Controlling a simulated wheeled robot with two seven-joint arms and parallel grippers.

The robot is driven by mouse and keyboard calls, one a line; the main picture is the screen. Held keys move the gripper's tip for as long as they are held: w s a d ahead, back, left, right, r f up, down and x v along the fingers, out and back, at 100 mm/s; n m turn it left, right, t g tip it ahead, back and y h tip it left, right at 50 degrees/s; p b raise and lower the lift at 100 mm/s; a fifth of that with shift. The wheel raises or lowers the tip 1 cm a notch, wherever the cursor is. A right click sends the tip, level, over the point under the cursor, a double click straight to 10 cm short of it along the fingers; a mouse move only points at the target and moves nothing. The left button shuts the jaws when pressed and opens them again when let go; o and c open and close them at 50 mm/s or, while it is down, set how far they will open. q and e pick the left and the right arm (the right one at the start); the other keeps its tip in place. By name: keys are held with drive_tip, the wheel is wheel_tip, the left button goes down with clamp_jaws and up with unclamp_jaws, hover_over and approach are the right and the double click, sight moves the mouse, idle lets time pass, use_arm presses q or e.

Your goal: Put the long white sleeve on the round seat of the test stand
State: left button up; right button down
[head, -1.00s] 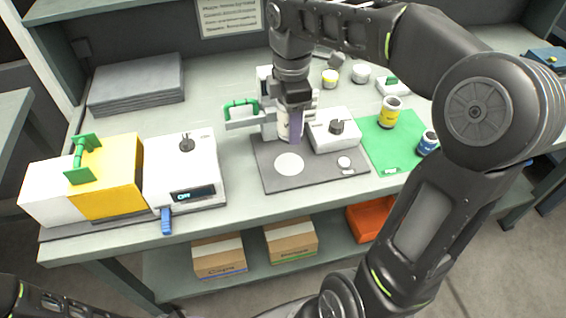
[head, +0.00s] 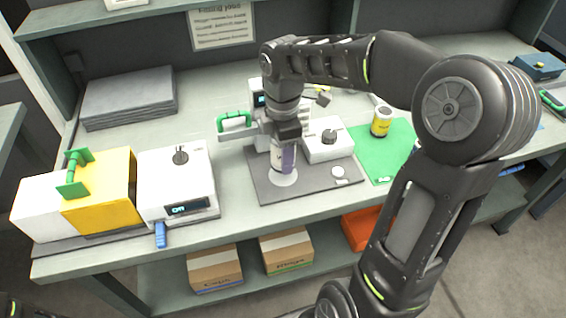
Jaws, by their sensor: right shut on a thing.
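The long white sleeve (head: 276,160) with a purple side is upright in my right gripper (head: 284,140), which is shut on its upper part. The test stand has a dark grey base plate (head: 320,183), and its round white seat (head: 284,180) lies near the plate's left front. The sleeve's lower end is over the seat and hides the back part of it. I cannot tell whether the sleeve touches the seat or hangs just above it. My left gripper is not in view.
Beside the seat are a white box with a dark knob (head: 329,137) and a small white button (head: 338,172). A green-handled arm (head: 235,122) is at left. A white unit (head: 178,182) with a display and a yellow box (head: 103,195) stand further left. A yellow jar (head: 381,122) stands on a green mat (head: 375,160).

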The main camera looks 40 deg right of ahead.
drive_tip(key=shift+f, duration=1.8)
drive_tip(key=shift+f, duration=0.1)
drive_tip(key=c, duration=0.6)
unclamp_jaws()
wheel_tip(320, 180, up, 12)
drive_tip(key=shift+r, duration=0.1)
